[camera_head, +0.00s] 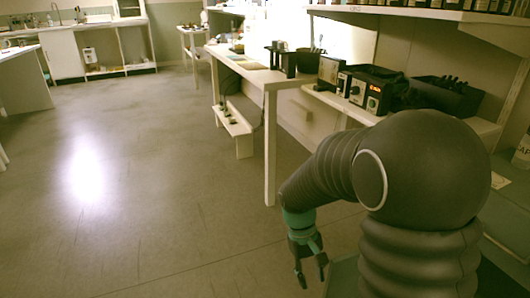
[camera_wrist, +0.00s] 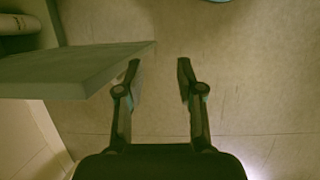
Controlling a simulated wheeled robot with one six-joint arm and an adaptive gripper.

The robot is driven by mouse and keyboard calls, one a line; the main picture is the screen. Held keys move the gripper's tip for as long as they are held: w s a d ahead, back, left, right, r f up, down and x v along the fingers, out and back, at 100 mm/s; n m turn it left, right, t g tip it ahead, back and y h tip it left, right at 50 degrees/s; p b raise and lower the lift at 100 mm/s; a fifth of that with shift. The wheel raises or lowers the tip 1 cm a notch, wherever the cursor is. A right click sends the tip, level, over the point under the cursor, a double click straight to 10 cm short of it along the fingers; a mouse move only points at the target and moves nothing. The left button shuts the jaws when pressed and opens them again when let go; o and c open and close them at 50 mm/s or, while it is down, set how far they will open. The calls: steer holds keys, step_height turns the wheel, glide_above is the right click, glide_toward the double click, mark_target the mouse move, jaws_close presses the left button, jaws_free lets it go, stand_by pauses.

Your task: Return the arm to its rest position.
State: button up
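My gripper (camera_head: 311,274) hangs at the end of my dark, ribbed arm in the head view, with its fingers pointing down above the open floor. In the wrist view my gripper (camera_wrist: 158,75) shows two fingers held apart, with only floor between them. It is open and empty. The arm is bent over at the right of the head view and hides part of the bench behind it.
A white bench (camera_head: 262,79) with dark devices (camera_head: 373,90) stands behind the arm. A shelf of bottles (camera_head: 450,14) is above it. A flat panel edge (camera_wrist: 75,73) is left of the fingers. The floor (camera_head: 150,200) at left is clear.

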steer(key=s+d+r+m+t+p, duration=0.1)
steer(key=s+r+t, duration=0.2)
steer(key=r, duration=0.5)
steer(key=s+d+r+m+t+y+p, duration=0.1)
steer(key=s+d+r+t+p, duration=0.1)
steer(key=s+r, duration=0.3)
steer(key=s+d+r+m+t+y+p, duration=0.1)
steer(key=s+r, duration=0.4)
steer(key=r, duration=0.5)
steer(key=t+p, duration=0.1)
steer(key=t, duration=0.1)
steer(key=shift+d+r+m+t, duration=0.15)
steer(key=shift+r+m+t, duration=0.2)
steer(key=shift+m+t, duration=0.05)
